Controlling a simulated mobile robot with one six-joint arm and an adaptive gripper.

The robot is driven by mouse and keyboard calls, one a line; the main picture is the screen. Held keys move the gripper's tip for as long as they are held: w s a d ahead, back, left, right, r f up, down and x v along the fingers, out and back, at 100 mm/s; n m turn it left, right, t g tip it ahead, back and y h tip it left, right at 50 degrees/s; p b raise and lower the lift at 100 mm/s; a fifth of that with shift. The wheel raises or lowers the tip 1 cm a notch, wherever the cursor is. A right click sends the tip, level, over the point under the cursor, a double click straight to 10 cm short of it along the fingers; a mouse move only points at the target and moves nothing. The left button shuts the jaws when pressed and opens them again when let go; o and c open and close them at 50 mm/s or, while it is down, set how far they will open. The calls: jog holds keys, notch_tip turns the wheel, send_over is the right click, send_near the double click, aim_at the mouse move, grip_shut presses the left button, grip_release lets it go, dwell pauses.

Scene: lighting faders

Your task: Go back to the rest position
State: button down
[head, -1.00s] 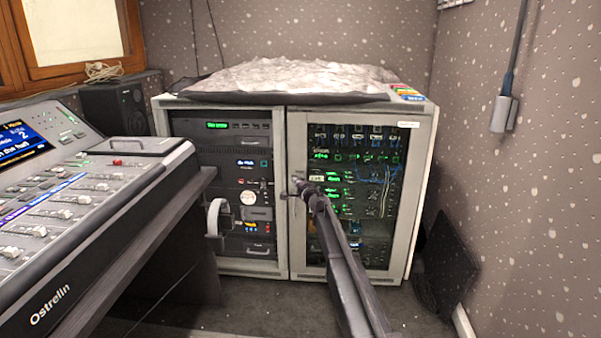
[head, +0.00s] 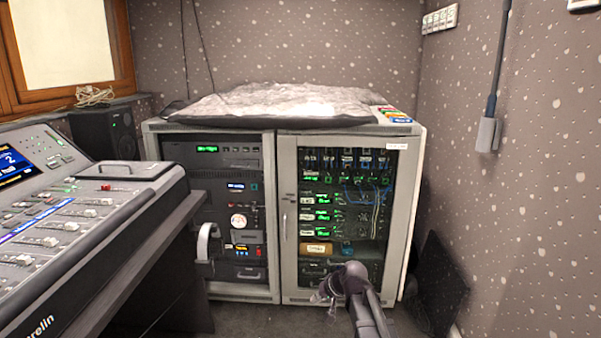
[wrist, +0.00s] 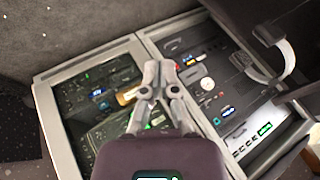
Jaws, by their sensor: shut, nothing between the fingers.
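My gripper (head: 328,292) is low in the head view, in front of the lower part of the rack cabinet's right glass door (head: 345,190). In the wrist view my gripper (wrist: 158,68) points toward the cabinet front with its fingers together and nothing between them. The lighting console (head: 75,215) with its faders stands at the left of the head view, its left side cut off by the frame. My gripper is well apart from the console.
The rack cabinet (head: 284,220) stands against the back wall with a crumpled cover (head: 270,101) on top. A dark speaker (head: 102,132) is at the back left. A grey device (head: 487,134) hangs on the right wall. A dark panel (head: 440,285) leans at the lower right.

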jog(key=s+d+f+g+h, duration=0.25)
jog(key=s+d, duration=0.35)
jog(key=s, duration=0.4)
jog(key=s+d+f+g+h, duration=0.1)
jog(key=s+d+g+h, duration=0.15)
jog(key=s+d, duration=0.55)
notch_tip(320, 180, up, 38)
jog(key=s+a+p, duration=0.1)
jog(key=a+p, duration=0.1)
jog(key=p, duration=3.6)
jog(key=shift+s+n+h, duration=0.3)
jog(key=shift+s+h, duration=0.05)
jog(key=shift+h, duration=0.05)
